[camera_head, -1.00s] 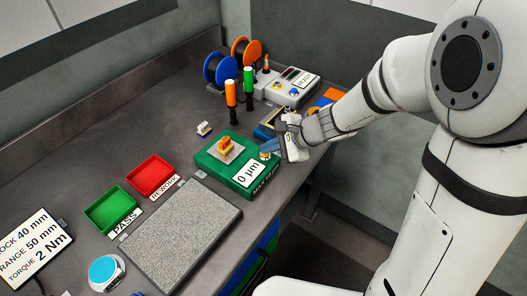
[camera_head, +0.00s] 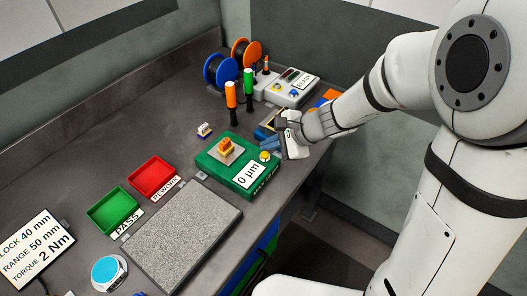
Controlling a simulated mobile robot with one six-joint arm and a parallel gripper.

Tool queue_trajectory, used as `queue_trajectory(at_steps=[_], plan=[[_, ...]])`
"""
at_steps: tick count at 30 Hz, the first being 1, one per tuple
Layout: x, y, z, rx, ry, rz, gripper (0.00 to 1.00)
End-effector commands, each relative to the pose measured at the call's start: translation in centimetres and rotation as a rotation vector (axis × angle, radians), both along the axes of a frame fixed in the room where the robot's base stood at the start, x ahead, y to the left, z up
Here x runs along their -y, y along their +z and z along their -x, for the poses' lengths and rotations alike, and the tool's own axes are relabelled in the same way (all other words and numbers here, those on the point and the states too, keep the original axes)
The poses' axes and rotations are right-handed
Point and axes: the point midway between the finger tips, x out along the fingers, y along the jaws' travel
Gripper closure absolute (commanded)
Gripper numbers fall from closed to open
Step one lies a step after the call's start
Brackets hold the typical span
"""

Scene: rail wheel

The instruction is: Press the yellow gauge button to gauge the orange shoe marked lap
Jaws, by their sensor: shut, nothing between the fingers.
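The green gauge (camera_head: 212,164) sits on the bench with a white display reading 0 µm (camera_head: 249,174). Its yellow button (camera_head: 265,156) is at the right end of the top and is in plain view. The orange shoe (camera_head: 226,145) rests on the pale plate on top of the gauge; its marking is too small to read. My gripper (camera_head: 268,144) is shut and empty. Its blue fingers are just behind the yellow button and seem apart from it.
A red REWORK tray (camera_head: 153,177) and a green PASS tray (camera_head: 112,210) stand to the left. A grey textured mat (camera_head: 180,237) lies in front.

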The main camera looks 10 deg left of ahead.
Motion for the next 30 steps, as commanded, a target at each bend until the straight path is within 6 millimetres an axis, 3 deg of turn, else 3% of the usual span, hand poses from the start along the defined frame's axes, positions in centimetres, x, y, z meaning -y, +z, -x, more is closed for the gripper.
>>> queue_trajectory(at_steps=[17,30], plan=[[0.0,5.0,0.0,0.002,0.001,0.0,1.0],[0.0,5.0,0.0,0.0,0.0,0.0,1.0]])
